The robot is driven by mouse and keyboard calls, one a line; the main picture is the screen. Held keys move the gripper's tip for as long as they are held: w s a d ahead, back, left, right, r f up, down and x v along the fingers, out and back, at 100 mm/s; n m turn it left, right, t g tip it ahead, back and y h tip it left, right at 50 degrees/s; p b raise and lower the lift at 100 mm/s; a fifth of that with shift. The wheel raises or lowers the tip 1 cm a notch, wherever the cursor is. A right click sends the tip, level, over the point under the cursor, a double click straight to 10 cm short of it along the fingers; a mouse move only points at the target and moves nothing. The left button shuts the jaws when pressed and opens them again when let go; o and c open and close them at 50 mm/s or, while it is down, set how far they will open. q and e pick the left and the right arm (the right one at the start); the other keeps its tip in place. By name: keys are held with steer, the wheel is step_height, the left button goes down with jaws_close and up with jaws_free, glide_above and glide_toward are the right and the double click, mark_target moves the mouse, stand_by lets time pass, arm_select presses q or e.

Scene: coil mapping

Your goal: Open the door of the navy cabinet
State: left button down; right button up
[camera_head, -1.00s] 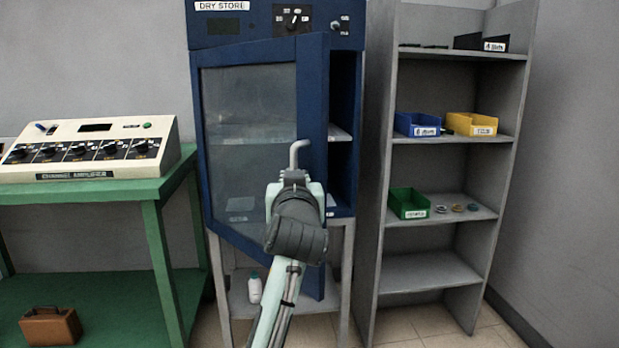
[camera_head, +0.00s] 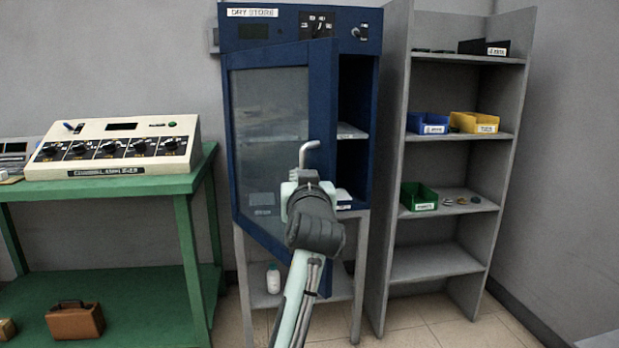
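The navy cabinet (camera_head: 348,20), labelled "DRY STORE", stands in the middle. Its door (camera_head: 322,100), a blue frame with a glass pane, is partly open. It is hinged on the left, and its right edge swings out toward me. A dark gap with shelves shows to the right of the door. The grey bent door handle (camera_head: 308,150) rises from my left gripper (camera_head: 307,178), which is seen from behind. The gripper looks shut on the handle's lower part; its fingertips are hidden by its own body. My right gripper is not in view.
A green table (camera_head: 190,187) with a channel amplifier (camera_head: 120,145) stands left; a brown case (camera_head: 75,320) is on its lower shelf. A grey shelf unit (camera_head: 395,130) with bins stands close on the right. A white bottle (camera_head: 273,279) is under the cabinet.

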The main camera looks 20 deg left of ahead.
arm_select(q)
steer(key=shift+d+f, duration=0.2)
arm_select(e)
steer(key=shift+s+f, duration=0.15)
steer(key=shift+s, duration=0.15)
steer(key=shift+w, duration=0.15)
arm_select(q)
steer(key=c, duration=1.6)
jaws_free()
steer(key=shift+s+r, duration=0.1)
steer(key=shift+a, duration=0.1)
steer(key=shift+r, duration=0.1)
